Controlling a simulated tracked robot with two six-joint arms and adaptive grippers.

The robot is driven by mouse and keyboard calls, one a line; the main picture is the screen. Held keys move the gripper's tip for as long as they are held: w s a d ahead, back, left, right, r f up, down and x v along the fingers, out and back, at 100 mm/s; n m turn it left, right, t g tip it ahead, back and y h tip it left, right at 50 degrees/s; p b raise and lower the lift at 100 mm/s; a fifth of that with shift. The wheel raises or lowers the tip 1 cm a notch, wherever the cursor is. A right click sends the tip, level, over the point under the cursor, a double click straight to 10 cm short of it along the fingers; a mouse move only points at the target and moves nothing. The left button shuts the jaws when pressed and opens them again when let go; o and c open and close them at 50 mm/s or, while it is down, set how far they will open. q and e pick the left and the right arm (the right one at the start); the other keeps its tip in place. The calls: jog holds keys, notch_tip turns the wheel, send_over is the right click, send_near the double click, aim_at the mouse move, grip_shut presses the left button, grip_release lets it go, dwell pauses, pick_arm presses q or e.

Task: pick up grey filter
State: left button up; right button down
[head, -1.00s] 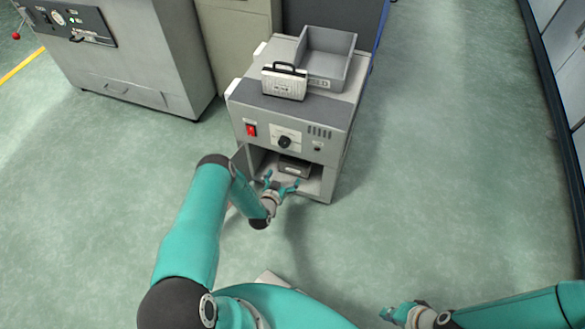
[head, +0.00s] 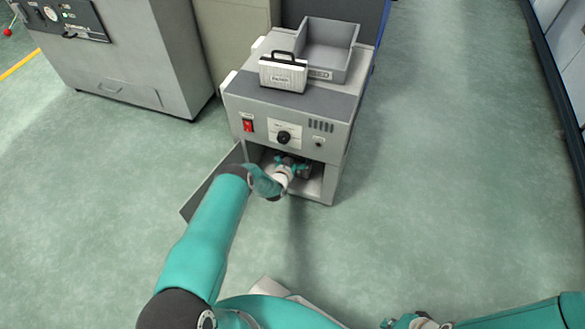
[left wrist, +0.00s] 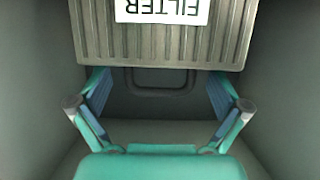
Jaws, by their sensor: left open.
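The grey filter (left wrist: 160,45) is a ribbed grey block with a white label reading FILTER, upside down in the left wrist view. Its dark handle (left wrist: 155,88) shows below the block. My left gripper (left wrist: 160,90) is open, with one finger on each side of the handle and a gap on both sides. In the head view my left gripper (head: 290,163) reaches into the lower opening of the grey machine (head: 330,140) and mostly hides the filter (head: 306,171) there. My right gripper (head: 398,323) is at the bottom edge, cut off by the frame.
The machine's door (head: 210,183) stands open on the left of the opening. A white filter (head: 283,77) with a black handle and a grey open bin (head: 325,52) stand on top. The compartment walls are close around my left gripper. The floor to the right is clear.

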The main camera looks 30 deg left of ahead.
pick_arm(q)
jog(key=shift+w, duration=0.1)
jog(key=c, duration=1.6)
jog(key=shift+c, duration=0.4)
jog(key=shift+r, duration=0.1)
